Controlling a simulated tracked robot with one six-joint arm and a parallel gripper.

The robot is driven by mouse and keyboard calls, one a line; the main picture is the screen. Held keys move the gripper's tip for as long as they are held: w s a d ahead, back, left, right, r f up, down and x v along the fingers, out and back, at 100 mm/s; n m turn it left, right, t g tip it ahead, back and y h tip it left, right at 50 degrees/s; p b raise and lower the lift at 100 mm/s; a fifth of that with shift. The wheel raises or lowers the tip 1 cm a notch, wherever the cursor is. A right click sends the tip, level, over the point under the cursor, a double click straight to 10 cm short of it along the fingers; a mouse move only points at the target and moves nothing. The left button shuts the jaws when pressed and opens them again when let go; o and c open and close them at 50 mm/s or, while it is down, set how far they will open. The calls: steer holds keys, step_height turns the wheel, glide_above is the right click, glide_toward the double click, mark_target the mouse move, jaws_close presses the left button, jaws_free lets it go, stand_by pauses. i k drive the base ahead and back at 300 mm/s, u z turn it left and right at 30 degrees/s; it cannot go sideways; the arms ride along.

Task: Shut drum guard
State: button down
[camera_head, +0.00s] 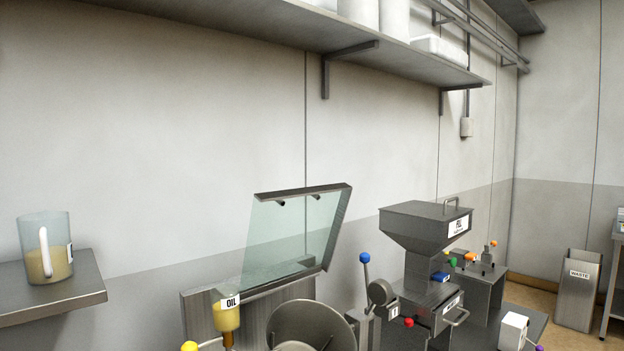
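The drum guard (292,235) is a clear greenish panel with a dark metal top edge. It stands raised and tilted, open above the drum machine at the lower middle. Two small dark knobs sit under its top edge. The round metal drum (330,322) below it is partly cut off by the bottom of the picture; its mouth is uncovered. My gripper is not in view.
An oil bottle (227,314) stands left of the drum. A blue-knobbed lever (365,270) and a grey hopper (425,228) stand to the right. A jug (45,250) sits on a left side shelf (75,302). A long wall shelf (270,30) hangs above.

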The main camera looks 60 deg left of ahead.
mark_target(278, 196)
steer(key=i, duration=2.35)
steer(key=u, duration=2.9)
